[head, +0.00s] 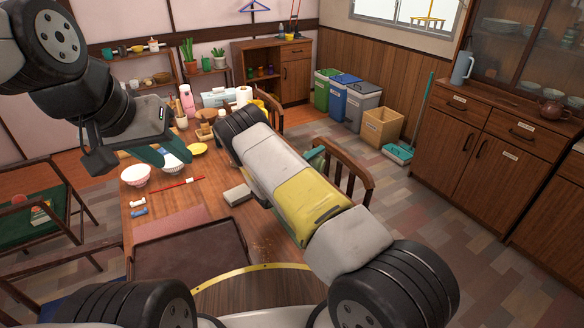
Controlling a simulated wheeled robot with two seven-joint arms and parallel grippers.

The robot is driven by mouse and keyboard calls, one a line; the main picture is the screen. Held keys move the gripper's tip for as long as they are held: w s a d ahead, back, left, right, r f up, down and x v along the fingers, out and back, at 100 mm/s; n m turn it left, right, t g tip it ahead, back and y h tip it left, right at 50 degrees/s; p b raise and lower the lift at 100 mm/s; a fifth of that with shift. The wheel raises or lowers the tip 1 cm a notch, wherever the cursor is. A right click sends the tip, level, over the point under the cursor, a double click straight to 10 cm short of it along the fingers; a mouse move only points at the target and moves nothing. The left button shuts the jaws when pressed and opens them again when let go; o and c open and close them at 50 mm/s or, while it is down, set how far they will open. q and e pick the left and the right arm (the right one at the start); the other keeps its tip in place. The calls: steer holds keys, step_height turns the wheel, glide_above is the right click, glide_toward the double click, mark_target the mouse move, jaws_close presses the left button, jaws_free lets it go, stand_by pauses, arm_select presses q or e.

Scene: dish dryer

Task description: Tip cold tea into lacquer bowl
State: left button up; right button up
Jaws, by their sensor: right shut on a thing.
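My left gripper (165,157) comes in from the left over the table; its teal finger covers part of a white bowl with blue marks (176,168). I cannot tell how far its jaws are apart. A white bowl with a red rim (135,176) stands on the wooden table (215,218), left of it. A small yellow dish (197,149) lies to the right. I cannot pick out a lacquer bowl or a vessel of tea. My right arm crosses the table from the lower right and ends at a black ringed wrist; its gripper is hidden behind it.
Red chopsticks (176,188) and a grey block (237,194) lie on the table. A pink bottle (187,100) and a paper roll (243,96) stand at the back. A wooden chair (350,180) stands right.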

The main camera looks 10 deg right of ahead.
steer(key=shift+f+n, duration=0.15)
steer(key=shift+n, duration=0.15)
steer(key=shift+w+a+r+n+t+h, duration=0.15)
steer(key=shift+r+n+t, duration=0.1)
steer(key=shift+r+n, duration=0.25)
steer(key=shift+w+a+r+n+t+h, duration=0.15)
steer(key=shift+r+n+t, duration=0.1)
steer(key=shift+r+n, duration=0.25)
stand_by(0.6)
steer(key=shift+a+r+n+t+p, duration=0.25)
steer(key=shift+n+t+p, duration=0.15)
steer(key=shift+n, duration=0.2)
stand_by(0.3)
steer(key=shift+w+a+r+n+t+p, duration=0.1)
steer(key=shift+w+a+r+n+t, duration=0.15)
steer(key=shift+n, duration=0.5)
steer(key=shift+w+a+n+t+p, duration=0.1)
steer(key=shift+a+n+t, duration=0.2)
steer(key=shift+n, duration=0.4)
steer(key=shift+w+a+r+n+t+p, duration=0.15)
steer(key=shift+n+t, duration=0.2)
steer(key=shift+n, duration=0.4)
stand_by(0.7)
steer(key=shift+w+a+r+n+t+y, duration=0.1)
steer(key=shift+w+a+n+t+y, duration=0.3)
steer(key=shift+n, duration=0.6)
steer(key=shift+s+a+r+n+t+y, duration=0.15)
steer(key=shift+n+t, duration=0.45)
steer(key=shift+n, duration=0.4)
